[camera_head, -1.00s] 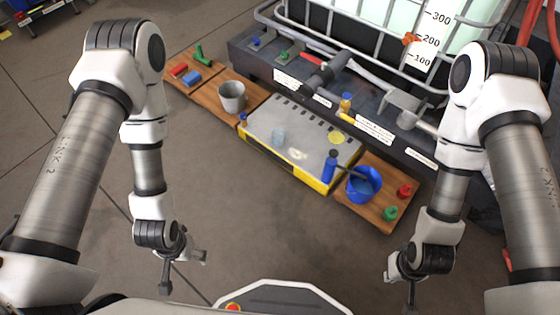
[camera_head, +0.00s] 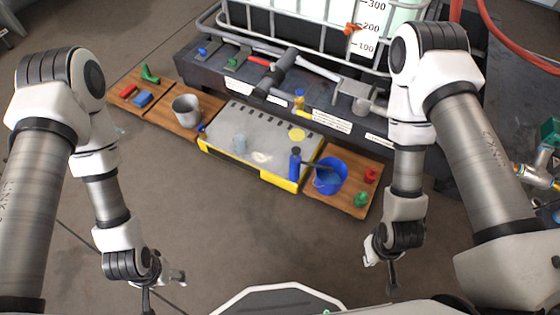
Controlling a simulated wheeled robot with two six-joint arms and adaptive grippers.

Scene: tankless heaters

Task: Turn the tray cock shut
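Several coloured cock handles sit along the dark ledge under the caged tank: a blue handle (camera_head: 209,47), a green handle (camera_head: 237,57), a red handle (camera_head: 259,61) and a yellow handle (camera_head: 298,101). White labels beside them are too small to read, so I cannot tell which is the tray cock. The grey tray with yellow edges (camera_head: 270,135) lies in front of the ledge. My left gripper (camera_head: 164,286) hangs low at the left, apart from everything, its fingers spread and empty. My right gripper (camera_head: 381,262) hangs low at the right, also open and empty, short of the boards.
An orange-handled valve (camera_head: 352,29) is on the tank. Pipework (camera_head: 535,176) stands at right. The near floor is clear.

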